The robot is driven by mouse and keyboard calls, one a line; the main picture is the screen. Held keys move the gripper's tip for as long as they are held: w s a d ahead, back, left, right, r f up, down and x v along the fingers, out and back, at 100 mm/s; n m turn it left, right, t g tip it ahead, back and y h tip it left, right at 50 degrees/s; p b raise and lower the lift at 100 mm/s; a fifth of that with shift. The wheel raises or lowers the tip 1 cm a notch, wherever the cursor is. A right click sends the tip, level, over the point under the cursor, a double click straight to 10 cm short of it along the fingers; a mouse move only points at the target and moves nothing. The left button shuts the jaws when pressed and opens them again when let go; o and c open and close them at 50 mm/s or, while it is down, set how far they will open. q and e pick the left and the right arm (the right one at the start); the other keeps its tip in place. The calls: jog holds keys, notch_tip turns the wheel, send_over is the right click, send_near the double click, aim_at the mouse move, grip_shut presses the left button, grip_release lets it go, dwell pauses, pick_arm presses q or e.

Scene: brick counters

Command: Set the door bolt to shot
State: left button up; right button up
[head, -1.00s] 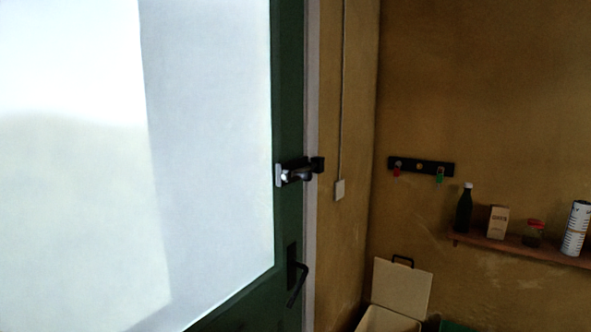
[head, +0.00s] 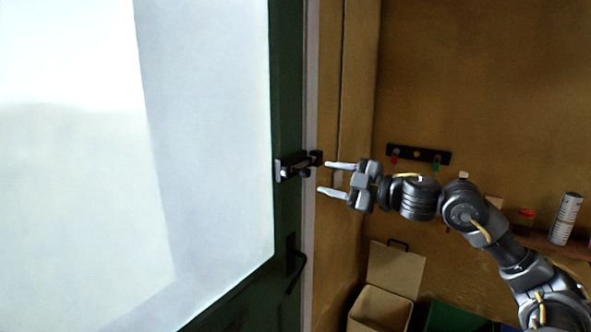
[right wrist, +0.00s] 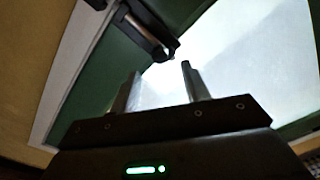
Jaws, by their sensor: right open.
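The black door bolt (head: 290,166) is on the edge of the green door (head: 288,215), with a dark keeper (head: 316,158) on the frame side to its right. I cannot tell whether the bar reaches into the keeper. My right gripper (head: 324,177) is open and empty, its fingers pointing left at the bolt, just right of it in the head view. In the right wrist view the bolt (right wrist: 146,27) lies beyond and above the two parted fingertips (right wrist: 160,70), apart from them. My left gripper is not in view.
A black door handle (head: 294,268) is below the bolt. A dark hook rail (head: 419,156) and a shelf (head: 540,243) with a white canister (head: 566,218) are on the wall behind my right arm. An open cream box (head: 381,309) stands below.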

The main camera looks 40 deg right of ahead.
aim_at(295, 168)
jog(key=shift+r+p+x, duration=0.15)
jog(key=shift+p+x, duration=0.45)
jog(key=shift+x, duration=0.5)
jog(key=shift+r+p+x, duration=0.1)
jog(key=shift+p+x, duration=0.5)
jog(key=shift+x, duration=0.55)
jog(key=shift+p+x, duration=0.65)
jog(key=shift+x, duration=0.15)
jog(key=p+x, duration=0.2)
jog(key=x, duration=0.1)
jog(key=shift+w+f, duration=0.1)
jog(key=shift+w, duration=0.2)
jog(key=shift+w+a+f+p, duration=0.2)
jog(key=shift+w+p, duration=0.15)
jog(key=shift+w, duration=0.25)
